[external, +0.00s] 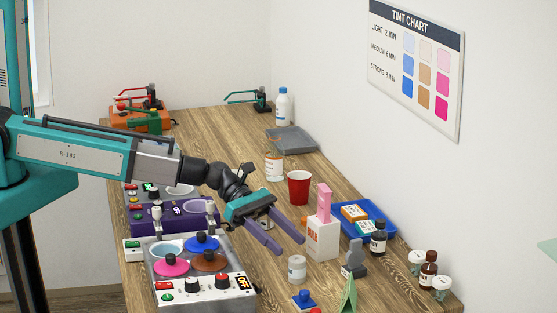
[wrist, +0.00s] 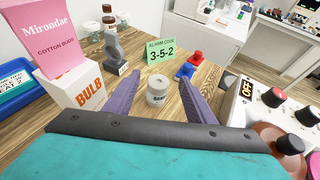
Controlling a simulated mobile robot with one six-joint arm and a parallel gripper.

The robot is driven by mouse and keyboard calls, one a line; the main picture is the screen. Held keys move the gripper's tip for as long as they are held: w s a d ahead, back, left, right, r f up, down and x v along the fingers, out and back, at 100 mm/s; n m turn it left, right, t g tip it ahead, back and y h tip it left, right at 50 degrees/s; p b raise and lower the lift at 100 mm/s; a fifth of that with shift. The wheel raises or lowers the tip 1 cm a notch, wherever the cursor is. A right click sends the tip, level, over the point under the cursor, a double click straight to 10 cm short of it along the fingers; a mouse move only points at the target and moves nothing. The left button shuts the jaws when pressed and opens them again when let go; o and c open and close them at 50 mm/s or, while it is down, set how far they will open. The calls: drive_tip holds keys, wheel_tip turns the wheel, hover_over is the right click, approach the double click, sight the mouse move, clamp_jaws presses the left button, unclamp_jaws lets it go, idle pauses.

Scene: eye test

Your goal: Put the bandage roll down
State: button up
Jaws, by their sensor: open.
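The bandage roll (external: 297,268) is a small white cylinder with dark lettering, standing upright on the wooden table (external: 225,130). In the wrist view the roll (wrist: 157,94) shows between the lines of my two purple fingers, with a gap on each side. My gripper (external: 292,248) is open and empty, its fingers slanting down towards the roll. In the external view the fingertips are just above and behind the roll, and nothing shows them touching it. In the wrist view my gripper (wrist: 158,79) has its fingertips apart on either side of the roll.
A white BULB box (external: 322,240) with a pink cotton buds box (external: 323,202) on top stands close by. A grey figure (wrist: 114,50), a green code card (wrist: 161,51) and a blue-and-red piece (wrist: 189,66) stand beyond the roll. A control-panel unit (external: 205,288) lies to the left.

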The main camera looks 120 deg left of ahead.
drive_tip(key=shift+r+b, duration=0.75)
drive_tip(key=shift+r, duration=1.85)
drive_tip(key=shift+o, duration=0.5)
